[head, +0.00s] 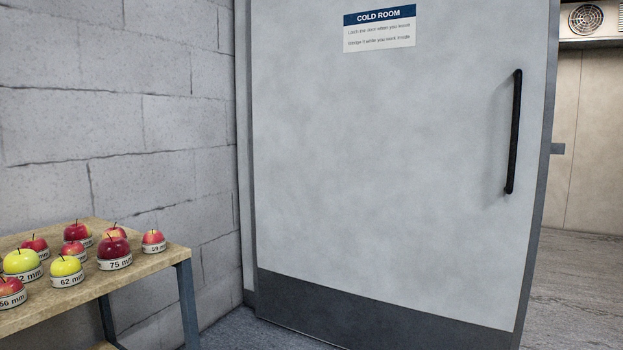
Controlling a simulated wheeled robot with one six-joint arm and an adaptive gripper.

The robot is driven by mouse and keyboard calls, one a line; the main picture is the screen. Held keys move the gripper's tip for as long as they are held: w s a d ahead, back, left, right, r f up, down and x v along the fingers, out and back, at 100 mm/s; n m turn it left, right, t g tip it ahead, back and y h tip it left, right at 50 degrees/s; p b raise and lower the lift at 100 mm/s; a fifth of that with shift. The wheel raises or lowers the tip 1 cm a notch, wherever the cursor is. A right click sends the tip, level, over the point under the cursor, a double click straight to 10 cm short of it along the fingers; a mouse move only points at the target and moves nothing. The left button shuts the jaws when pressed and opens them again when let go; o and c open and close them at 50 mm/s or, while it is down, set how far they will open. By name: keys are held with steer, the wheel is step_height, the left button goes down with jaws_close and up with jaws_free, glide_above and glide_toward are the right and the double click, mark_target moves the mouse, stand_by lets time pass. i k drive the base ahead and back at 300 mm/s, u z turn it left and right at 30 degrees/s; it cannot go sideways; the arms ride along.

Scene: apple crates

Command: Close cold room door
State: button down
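The cold room door (390,170) is a large pale grey panel with a dark kick plate along its bottom. It stands ajar, with an opening along its right edge through which the room behind shows. A black vertical bar handle (513,132) is on its right side. A blue and white sign (380,29) reading COLD ROOM is near its top. My gripper is not in view.
A wooden table (150,262) with metal legs stands at the left against a grey block wall (120,110). Several apples on size-marked rings sit on it. Through the opening are a fan unit (585,18) and bare floor (575,290).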

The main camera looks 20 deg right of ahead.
mark_target(400, 151)
steer(key=z, duration=0.8)
steer(key=i, duration=2.8)
steer(key=u, duration=2.05)
steer(key=i, duration=1)
steer(key=u, duration=0.05)
